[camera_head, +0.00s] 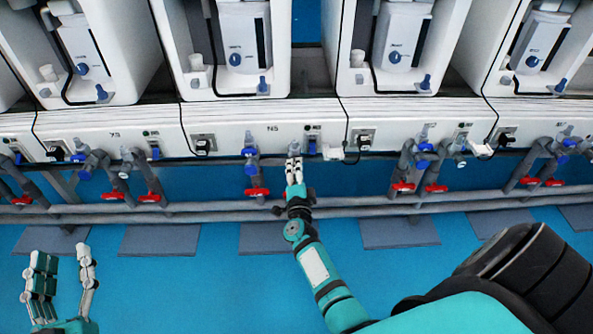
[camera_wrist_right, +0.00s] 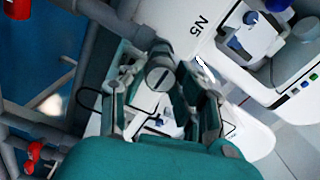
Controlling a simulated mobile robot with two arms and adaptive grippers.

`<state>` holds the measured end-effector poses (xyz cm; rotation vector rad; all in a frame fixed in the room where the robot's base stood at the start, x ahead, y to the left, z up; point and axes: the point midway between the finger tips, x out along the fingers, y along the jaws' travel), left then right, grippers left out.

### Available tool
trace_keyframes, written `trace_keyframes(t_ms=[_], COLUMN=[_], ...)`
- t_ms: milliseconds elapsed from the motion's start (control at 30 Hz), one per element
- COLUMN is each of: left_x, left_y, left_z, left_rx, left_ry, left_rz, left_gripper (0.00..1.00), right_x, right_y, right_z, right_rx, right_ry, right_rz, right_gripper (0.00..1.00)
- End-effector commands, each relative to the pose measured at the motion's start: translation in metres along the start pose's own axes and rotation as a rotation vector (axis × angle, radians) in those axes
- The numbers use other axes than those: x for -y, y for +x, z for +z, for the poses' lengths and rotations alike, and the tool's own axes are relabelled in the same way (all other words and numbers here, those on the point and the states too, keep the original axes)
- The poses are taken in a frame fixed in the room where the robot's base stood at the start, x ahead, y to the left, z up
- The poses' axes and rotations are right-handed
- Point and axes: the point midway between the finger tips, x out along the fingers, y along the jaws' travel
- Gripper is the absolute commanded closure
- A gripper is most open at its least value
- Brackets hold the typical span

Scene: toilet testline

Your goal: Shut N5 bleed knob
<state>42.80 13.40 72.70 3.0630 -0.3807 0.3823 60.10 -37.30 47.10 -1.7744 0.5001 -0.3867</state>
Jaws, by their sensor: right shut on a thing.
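The N5 bleed knob (camera_wrist_right: 160,76) is a grey round knob with a dark slot, on a pipe just below the white N5 panel (camera_wrist_right: 198,30). The N5 panel also shows in the head view (camera_head: 240,138). My right gripper (camera_wrist_right: 158,95) is shut on the knob, with fingers on both sides of it. In the head view my right gripper (camera_head: 294,168) reaches up to the pipework below the panel, and its fingers hide much of the knob. The slot's exact angle against the pipe is hard to judge. My left gripper (camera_head: 65,270) is open and empty at the lower left, away from the units.
A blue-capped valve (camera_head: 250,152) and a red-handled valve (camera_head: 257,191) stand just left of my right gripper. Long grey pipes (camera_head: 180,213) run across below the panels. The blue floor in front is clear.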

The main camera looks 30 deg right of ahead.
Motion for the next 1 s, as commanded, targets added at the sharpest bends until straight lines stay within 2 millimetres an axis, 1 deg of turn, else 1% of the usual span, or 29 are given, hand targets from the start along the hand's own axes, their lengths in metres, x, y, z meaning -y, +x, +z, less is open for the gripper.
trace_keyframes(t_ms=[433,467,600,633,900,1000], left_x=[-0.0007,-0.0007,-0.0008,-0.0008,-0.0008,-0.0007], left_y=[0.0009,0.0009,0.0010,0.0010,0.0018,0.0019], left_z=[-0.0024,-0.0023,-0.0020,-0.0020,-0.0044,-0.0055], left_rx=[-0.011,-0.010,-0.009,-0.009,-0.013,-0.012], left_ry=[-0.001,-0.001,-0.001,-0.001,-0.001,-0.001], left_rz=[0.002,0.002,0.002,0.002,0.002,0.002], left_gripper=[0.60,0.60,0.60,0.60,0.60,0.60], right_x=[-0.0006,-0.0006,-0.0005,-0.0005,-0.0001,0.0007], right_y=[-0.0002,-0.0002,-0.0002,-0.0002,-0.0001,-0.0001], right_z=[0.0000,0.0000,0.0000,0.0000,0.0000,-0.0001], right_rx=[0.000,0.000,0.000,0.000,0.000,0.000], right_ry=[0.010,0.010,0.009,0.009,0.004,-0.037], right_rz=[0.001,0.001,0.001,0.001,0.001,0.000], right_gripper=[1.00,0.68,0.49,0.46,0.46,0.46])
